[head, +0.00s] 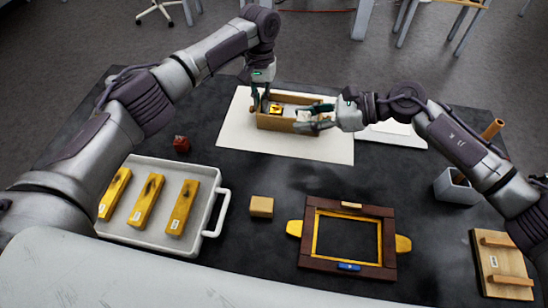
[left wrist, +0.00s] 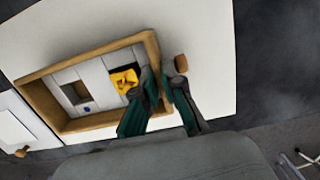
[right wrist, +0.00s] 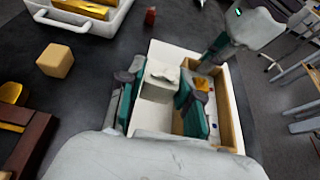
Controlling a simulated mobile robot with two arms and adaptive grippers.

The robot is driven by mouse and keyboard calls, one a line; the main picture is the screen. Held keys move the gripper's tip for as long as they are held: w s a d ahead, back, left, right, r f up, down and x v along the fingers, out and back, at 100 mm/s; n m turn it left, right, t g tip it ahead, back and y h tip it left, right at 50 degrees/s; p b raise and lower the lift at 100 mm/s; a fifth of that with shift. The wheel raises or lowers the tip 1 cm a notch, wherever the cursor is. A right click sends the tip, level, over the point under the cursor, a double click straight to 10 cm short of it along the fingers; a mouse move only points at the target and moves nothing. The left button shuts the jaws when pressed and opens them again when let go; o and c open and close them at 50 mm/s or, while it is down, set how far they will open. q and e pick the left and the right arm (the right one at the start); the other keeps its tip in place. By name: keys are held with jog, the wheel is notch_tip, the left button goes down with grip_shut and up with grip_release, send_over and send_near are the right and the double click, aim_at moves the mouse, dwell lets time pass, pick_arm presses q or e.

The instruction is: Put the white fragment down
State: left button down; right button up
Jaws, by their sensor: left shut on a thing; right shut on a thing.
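The white fragment (right wrist: 160,82), a pale block with a dark mark on its top, is between the fingers of my right gripper (right wrist: 155,95). In the head view my right gripper (head: 305,117) is at the right part of a wooden box (head: 274,124); I cannot tell whether the fragment touches the box. My left gripper (head: 260,102) is shut on the box's end wall (left wrist: 152,48), beside a wooden knob (left wrist: 181,63). In the left wrist view, the box holds pale pieces and a yellow piece (left wrist: 123,79).
The box stands on a white mat (head: 235,130).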

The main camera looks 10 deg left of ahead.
aim_at(300, 165)
jog(key=s+f, duration=0.1)
jog(key=f, duration=0.2)
jog(key=s+f, duration=0.1)
jog(key=f, duration=0.2)
jog(key=s+f, duration=0.1)
jog(key=f, duration=0.3)
jog(key=shift+s, duration=0.4)
jog(key=shift+f, duration=0.1)
jog(key=o, duration=1)
jog(key=shift+f, duration=0.1)
